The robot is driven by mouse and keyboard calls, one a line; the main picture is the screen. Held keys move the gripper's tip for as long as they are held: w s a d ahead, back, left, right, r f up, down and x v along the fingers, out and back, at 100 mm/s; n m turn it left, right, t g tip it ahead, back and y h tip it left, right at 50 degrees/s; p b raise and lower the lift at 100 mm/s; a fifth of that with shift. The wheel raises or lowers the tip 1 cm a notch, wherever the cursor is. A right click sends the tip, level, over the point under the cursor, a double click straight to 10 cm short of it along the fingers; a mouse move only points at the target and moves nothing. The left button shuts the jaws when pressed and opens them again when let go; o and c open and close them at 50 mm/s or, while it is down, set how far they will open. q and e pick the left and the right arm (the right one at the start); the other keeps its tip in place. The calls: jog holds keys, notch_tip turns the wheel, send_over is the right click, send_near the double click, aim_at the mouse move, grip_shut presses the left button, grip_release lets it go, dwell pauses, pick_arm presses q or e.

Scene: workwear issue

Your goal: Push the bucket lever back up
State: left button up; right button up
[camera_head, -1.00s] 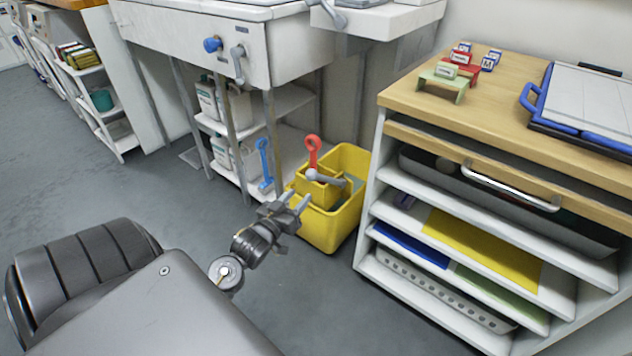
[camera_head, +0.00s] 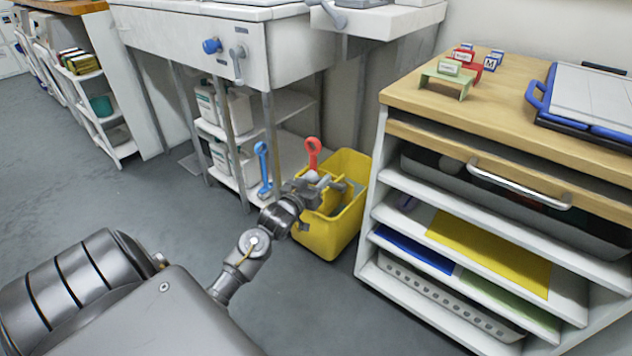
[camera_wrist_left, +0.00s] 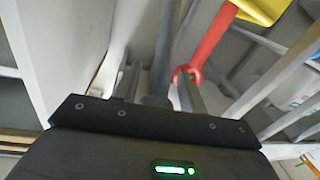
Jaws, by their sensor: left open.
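The yellow bucket (camera_head: 325,238) stands on the floor between the sink bench and the shelf unit. Its grey lever, with a pale round knob (camera_head: 311,177), is mostly hidden behind my left gripper (camera_head: 336,187). The left gripper is open, over the bucket's near left part, with its fingers around or beside the lever; I cannot tell whether they touch it. In the left wrist view a rounded grey shape (camera_wrist_left: 155,101) shows between the two fingers. My right gripper is not in view.
The wooden-topped shelf unit (camera_head: 445,105) is close on the right. The floor at left is clear.

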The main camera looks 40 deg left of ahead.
pick_arm(q)
jog(key=shift+w, duration=0.1)
grip_shut()
jog(key=shift+r, duration=0.15)
